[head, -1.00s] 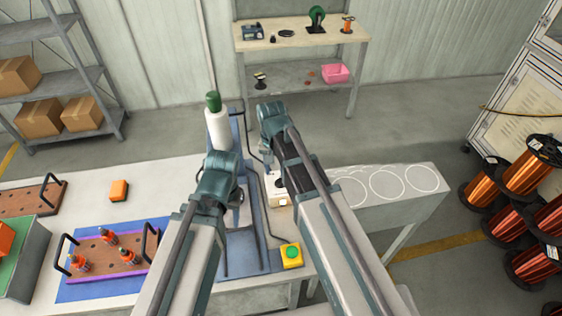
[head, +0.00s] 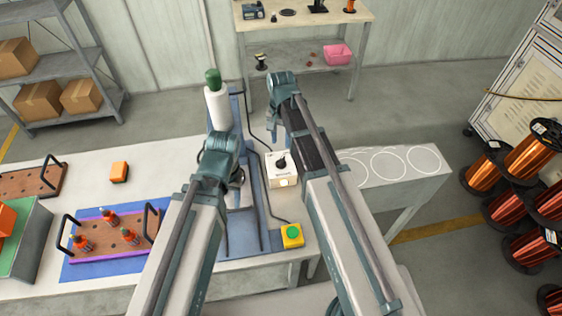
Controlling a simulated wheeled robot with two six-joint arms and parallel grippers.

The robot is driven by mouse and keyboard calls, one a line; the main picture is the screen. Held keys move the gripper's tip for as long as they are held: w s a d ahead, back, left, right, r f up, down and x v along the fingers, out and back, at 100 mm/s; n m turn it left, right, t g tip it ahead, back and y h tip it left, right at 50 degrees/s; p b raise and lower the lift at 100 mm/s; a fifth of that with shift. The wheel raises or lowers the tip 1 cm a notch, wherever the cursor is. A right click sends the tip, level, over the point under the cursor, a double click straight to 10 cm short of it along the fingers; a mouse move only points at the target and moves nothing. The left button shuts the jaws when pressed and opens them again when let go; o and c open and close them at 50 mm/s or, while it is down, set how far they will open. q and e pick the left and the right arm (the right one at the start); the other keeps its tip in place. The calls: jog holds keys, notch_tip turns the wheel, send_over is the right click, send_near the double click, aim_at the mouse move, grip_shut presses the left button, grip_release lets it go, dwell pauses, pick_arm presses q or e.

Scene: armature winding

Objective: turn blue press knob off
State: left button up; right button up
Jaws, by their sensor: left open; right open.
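The blue press (head: 236,228) stands on the white table, with a white cylinder (head: 218,108) topped in green at its far end. A white control box (head: 283,180) with a black knob (head: 281,162) sits just right of the press frame. The knob is in clear view; its exact setting is too small to read. My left gripper (head: 236,177) is over the press frame, left of the box, mostly hidden by its wrist.
A yellow box with a green button (head: 292,234) sits at the press's near right corner. Copper spools (head: 530,155) stand at far right.

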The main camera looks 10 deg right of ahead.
aim_at(281, 160)
notch_tip(281, 160, down, 10)
jog(key=b, duration=0.8)
jog(key=shift+r+b, duration=0.15)
jog(key=shift+b, duration=0.15)
grip_shut()
